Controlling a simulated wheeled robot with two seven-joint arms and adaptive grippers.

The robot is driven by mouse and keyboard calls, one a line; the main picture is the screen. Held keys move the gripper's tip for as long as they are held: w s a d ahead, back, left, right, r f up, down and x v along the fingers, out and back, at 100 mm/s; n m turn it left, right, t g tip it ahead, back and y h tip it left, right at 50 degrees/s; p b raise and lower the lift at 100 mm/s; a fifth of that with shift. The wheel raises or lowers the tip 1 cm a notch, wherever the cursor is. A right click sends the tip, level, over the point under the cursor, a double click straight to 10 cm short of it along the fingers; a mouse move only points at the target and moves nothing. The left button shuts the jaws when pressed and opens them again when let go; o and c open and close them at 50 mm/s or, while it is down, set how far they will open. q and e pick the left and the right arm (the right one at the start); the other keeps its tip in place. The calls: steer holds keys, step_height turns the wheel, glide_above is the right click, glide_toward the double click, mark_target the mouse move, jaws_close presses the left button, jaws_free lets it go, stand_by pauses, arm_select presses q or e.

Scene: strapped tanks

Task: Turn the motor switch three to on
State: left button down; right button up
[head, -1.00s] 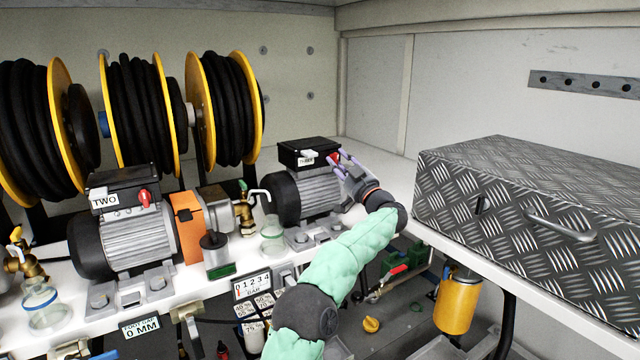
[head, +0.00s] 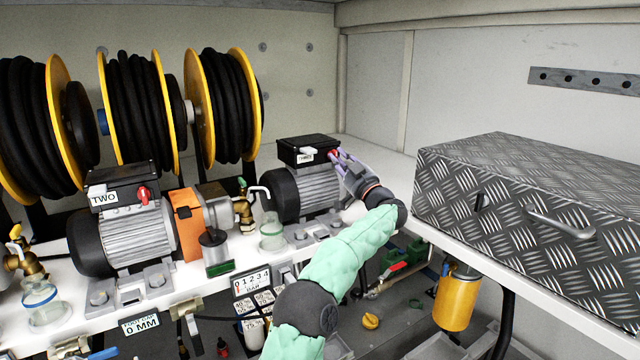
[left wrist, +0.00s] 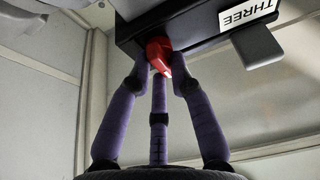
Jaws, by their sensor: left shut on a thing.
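The motor labelled three (head: 312,185) stands on the white shelf, with a black switch box (head: 308,147) on top and a "THREE" label that also shows in the left wrist view (left wrist: 246,13). Its red switch knob (left wrist: 158,52) sits on the underside edge of the box as the left wrist view shows it. My left gripper (head: 338,157) is at the box's right end, its purple fingers closed around the red knob. In the left wrist view the fingertips (left wrist: 159,72) touch or nearly touch the knob and partly hide it. The right gripper is not in view.
Motor two (head: 130,230), with its own red switch (head: 144,195), stands to the left. Hose reels (head: 140,110) are behind. A diamond-plate metal box (head: 530,210) stands to the right of my left arm. A yellow cylinder (head: 457,300) hangs below the shelf.

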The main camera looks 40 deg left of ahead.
arm_select(q)
steer(key=shift+s+a+r, duration=0.1)
steer(key=shift+s+a, duration=0.05)
stand_by(0.3)
steer(key=shift+m+t+h, duration=0.4)
steer(key=shift+m+t, duration=0.5)
steer(key=shift+m, duration=1)
steer(key=shift+s+m+t+h, duration=0.1)
steer(key=shift+m+t+h, duration=0.55)
steer(key=shift+m, duration=1.35)
steer(key=shift+a, duration=0.1)
steer(key=m+h, duration=0.1)
steer(key=m, duration=0.2)
steer(key=shift+m+t, duration=0.3)
steer(key=shift+t, duration=0.05)
